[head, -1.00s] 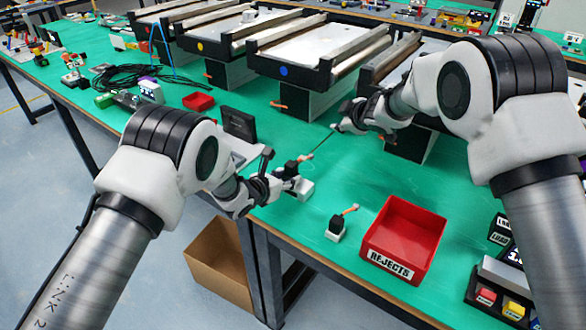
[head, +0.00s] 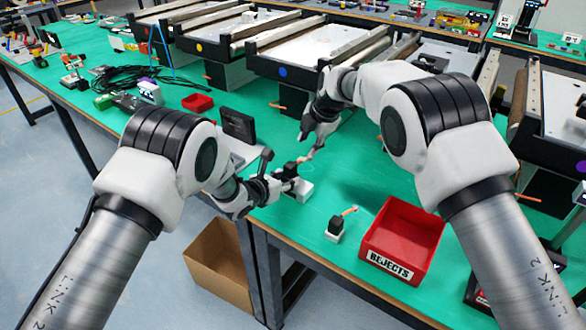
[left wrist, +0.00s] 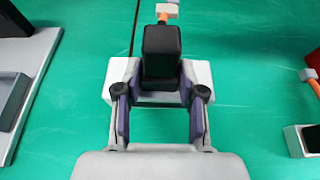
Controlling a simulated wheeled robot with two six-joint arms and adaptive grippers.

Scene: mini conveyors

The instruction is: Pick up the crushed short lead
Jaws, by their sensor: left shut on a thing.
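My left gripper (head: 287,183) is shut on a black block (left wrist: 161,55) at a small white fixture (left wrist: 201,75), near the table's front edge. A short orange lead (left wrist: 163,12) runs out from the far end of the block; its end looks pale. The lead also shows in the head view (head: 306,157). My right gripper (head: 304,137) points down just behind this lead; whether its fingers touch it I cannot tell. Another orange lead (head: 349,210) sticks out of a black and white block (head: 335,230) left of the red bin. I cannot tell which lead is crushed.
The red REJECTS bin (head: 403,222) stands right of the grippers and looks empty. Conveyors (head: 310,55) line the back. A dark upright panel (head: 238,124) stands behind my left gripper. A cardboard box (head: 218,265) is on the floor. The green table between conveyors and bin is mostly clear.

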